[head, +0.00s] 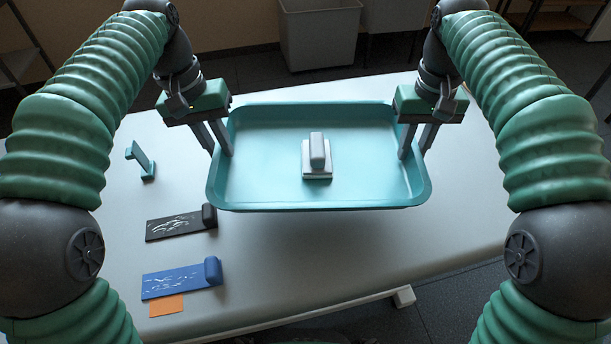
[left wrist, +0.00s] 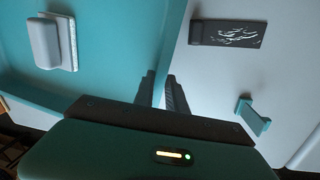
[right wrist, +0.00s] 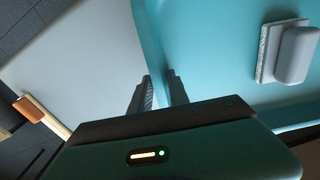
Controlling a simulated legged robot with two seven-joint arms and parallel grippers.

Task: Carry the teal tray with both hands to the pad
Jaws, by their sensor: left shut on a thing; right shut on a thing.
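The teal tray (head: 260,175) is level in the middle of the head view, seemingly a little above the white table, with a soft shadow below its near edge. A white block with a rounded handle (head: 317,155) sits near its middle. My left gripper (head: 220,148) is shut on the tray's left wall, one finger inside and one outside, as the left wrist view (left wrist: 163,88) also shows. My right gripper (head: 411,148) is shut on the right wall the same way, seen in the right wrist view (right wrist: 161,88). I cannot tell which flat piece is the pad.
Left of the tray on the table (head: 450,230) lie a black plate with white marks (head: 175,226), a blue plate with white marks (head: 175,281) and an orange patch (head: 166,306). A small teal stand (head: 142,160) is farther back. The table's near right is clear. A grey bin (head: 318,35) stands behind.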

